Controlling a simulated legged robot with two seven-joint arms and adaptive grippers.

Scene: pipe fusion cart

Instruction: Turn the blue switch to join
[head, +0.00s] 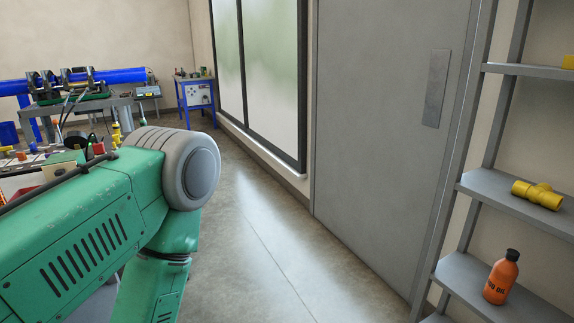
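The pipe fusion cart (120,101) stands at the far left, some distance away. A long blue pipe (122,76) lies in its dark clamps. A small box with a panel (148,91) sits at the cart's right end. I cannot make out the blue switch at this distance. My green arm fills the lower left and hides part of the area in front of the cart. Neither of my grippers is in view.
A blue table (195,95) stands against the back wall. A cluttered workbench (25,180) is at the left, partly behind my arm. A grey door (375,120) and shelves (487,187) with a yellow pipe fitting (538,194) and an orange bottle (501,277) are at right. The middle floor is clear.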

